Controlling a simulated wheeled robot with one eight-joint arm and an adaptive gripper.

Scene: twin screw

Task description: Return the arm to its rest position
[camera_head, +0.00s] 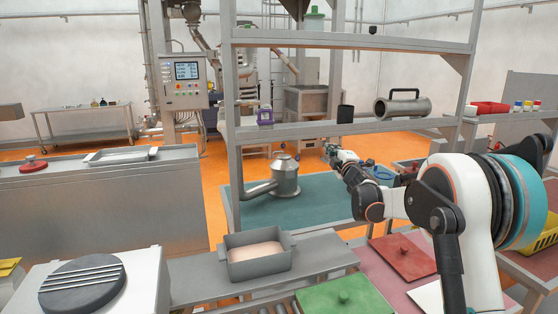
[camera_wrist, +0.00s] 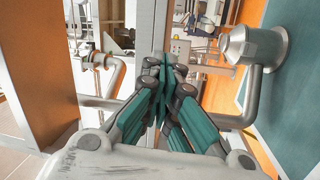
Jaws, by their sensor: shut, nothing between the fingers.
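My gripper (camera_head: 331,150) is at the end of my white and black arm, which reaches from the right side of the head view toward the middle. It is held in the air near the shelf rack, to the right of a steel vessel with a side pipe (camera_head: 286,180). In the wrist view my gripper (camera_wrist: 168,72) shows its teal fingers brought together, with nothing between them. The vessel also shows in the wrist view (camera_wrist: 255,45) at the upper right, apart from the fingers.
A metal shelf rack (camera_head: 232,120) surrounds the teal shelf (camera_head: 325,205). A grey tray (camera_head: 262,268) with pale contents stands on a counter in front. A steel cylinder (camera_head: 402,107) lies on the shelf above.

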